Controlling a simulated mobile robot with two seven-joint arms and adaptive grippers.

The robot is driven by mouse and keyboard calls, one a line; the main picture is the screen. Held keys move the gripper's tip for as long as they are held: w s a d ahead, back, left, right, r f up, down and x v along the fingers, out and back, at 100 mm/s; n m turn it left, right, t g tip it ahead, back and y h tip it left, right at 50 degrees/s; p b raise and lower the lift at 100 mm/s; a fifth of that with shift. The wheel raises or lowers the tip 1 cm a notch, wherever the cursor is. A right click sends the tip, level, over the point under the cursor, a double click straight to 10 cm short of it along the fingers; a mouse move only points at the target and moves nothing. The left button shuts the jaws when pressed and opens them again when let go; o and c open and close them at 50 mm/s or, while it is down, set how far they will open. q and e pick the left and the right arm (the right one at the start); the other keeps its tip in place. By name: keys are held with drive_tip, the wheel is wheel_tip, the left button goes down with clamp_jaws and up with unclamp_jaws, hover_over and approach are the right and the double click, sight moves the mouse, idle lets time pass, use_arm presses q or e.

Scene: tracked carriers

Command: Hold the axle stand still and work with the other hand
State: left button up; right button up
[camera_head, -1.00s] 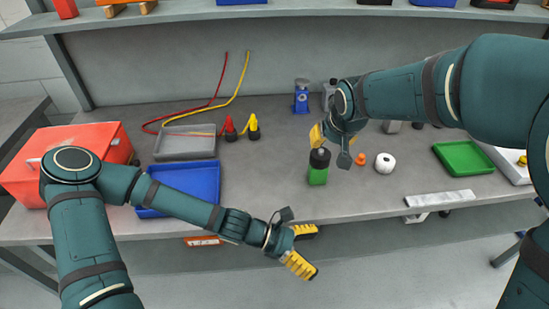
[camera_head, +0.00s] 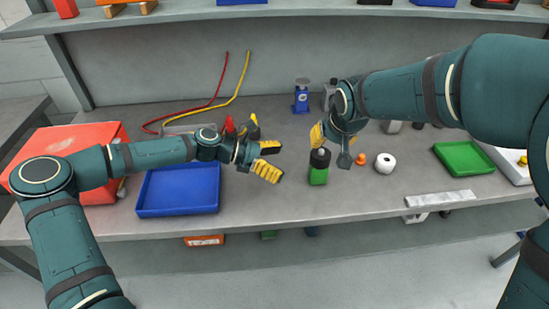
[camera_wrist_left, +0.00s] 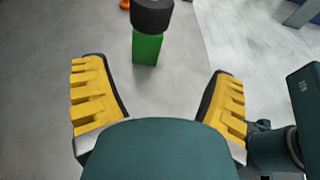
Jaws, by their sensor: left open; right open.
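I cannot tell for sure which object is the axle stand. A green block with a black round top (camera_head: 319,168) stands upright near the middle of the bench's front, and it shows ahead between my fingers in the left wrist view (camera_wrist_left: 147,48). My left gripper (camera_head: 273,162) is open and empty, left of this block and apart from it. My right gripper (camera_head: 331,147) is open just above and behind the block; whether it touches the block is unclear. A blue upright object (camera_head: 301,97) stands at the back of the bench.
A blue tray (camera_head: 180,207) and a red box (camera_head: 60,145) lie on the left. Red and yellow cables (camera_head: 205,108) lie behind my left arm, which partly hides a grey tray. A white roll (camera_head: 384,163), orange piece (camera_head: 361,159) and green tray (camera_head: 465,158) are right.

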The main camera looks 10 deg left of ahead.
sight(310, 168)
use_arm(q)
drive_tip(key=shift+w+a+f+y, duration=0.15)
drive_tip(key=shift+w+a+y, duration=0.15)
drive_tip(key=shift+w+a, duration=0.25)
drive_tip(key=shift+w+d+f, duration=0.1)
drive_tip(key=shift+w, duration=0.05)
drive_tip(key=x, duration=1.3)
drive_tip(key=shift+w+d+f, duration=0.1)
drive_tip(key=shift+d+f, duration=0.05)
